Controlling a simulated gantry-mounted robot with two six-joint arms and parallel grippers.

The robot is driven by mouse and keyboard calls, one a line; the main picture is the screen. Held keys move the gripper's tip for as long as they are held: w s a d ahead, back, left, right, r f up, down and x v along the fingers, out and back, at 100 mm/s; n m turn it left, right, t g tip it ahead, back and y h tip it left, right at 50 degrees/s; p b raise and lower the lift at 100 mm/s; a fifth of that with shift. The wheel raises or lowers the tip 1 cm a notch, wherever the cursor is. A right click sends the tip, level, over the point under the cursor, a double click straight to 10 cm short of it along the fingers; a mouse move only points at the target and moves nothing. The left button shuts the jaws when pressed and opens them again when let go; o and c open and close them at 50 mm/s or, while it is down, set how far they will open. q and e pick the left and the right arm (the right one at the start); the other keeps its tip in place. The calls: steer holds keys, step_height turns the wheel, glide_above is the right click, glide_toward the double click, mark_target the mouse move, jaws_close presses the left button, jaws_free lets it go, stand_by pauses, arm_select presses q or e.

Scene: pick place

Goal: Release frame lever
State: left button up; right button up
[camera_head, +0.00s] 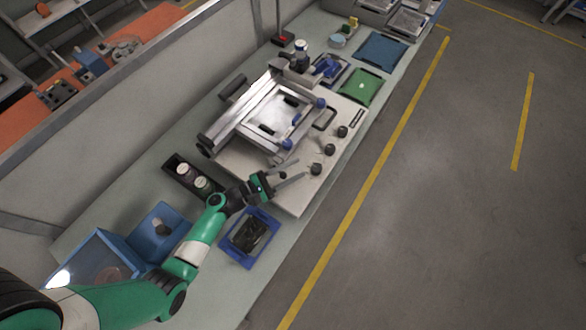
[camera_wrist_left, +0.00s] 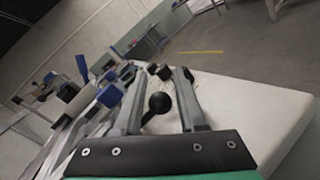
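A silver frame fixture (camera_head: 250,126) with blue knobs sits on a pale base plate (camera_head: 300,200) on the bench. Black ball knobs stand along the plate's right side, the nearest (camera_head: 316,169) close beyond my left gripper's fingertips. My left gripper (camera_head: 290,180) is over the plate's near corner with its two fingers spread. In the left wrist view, the fingers (camera_wrist_left: 160,95) are apart and a black ball knob on a short stem (camera_wrist_left: 160,102) appears between them. I cannot tell whether the fingers touch it. Which knob is the frame lever is unclear. My right gripper is not in view.
A blue tray with a dark part (camera_head: 275,222) lies near my left forearm. A dark holder (camera_head: 172,165) with white-topped items stands left of the plate. Blue bins (camera_head: 97,243) are at lower left. Green (camera_head: 375,77) and blue (camera_head: 382,39) trays lie beyond the fixture.

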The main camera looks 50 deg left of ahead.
arm_select(q)
jaws_close()
steer(key=shift+w+f+n+y+b, duration=0.2)
steer(key=shift+n+y+b, duration=0.25)
steer(key=shift+y, duration=0.15)
steer(key=shift+w+a+f+n+t+y+b, duration=0.1)
steer(key=shift+w+n+t+y+b, duration=0.1)
steer(key=shift+n+y+b, duration=0.25)
steer(key=shift+w+a+n+t+y+b, duration=0.1)
steer(key=shift+w+n+y+b, duration=0.1)
steer(key=shift+y+b, duration=0.35)
steer(key=shift+w+a+n+y, duration=0.1)
steer(key=shift+n+y, duration=0.2)
steer(key=shift+y, duration=0.3)
steer(key=shift+w+a+r+n+y, duration=0.1)
steer(key=shift+a+r+n+y, duration=0.15)
steer(key=shift+y, duration=0.25)
steer(key=shift+o, duration=1.8)
jaws_free()
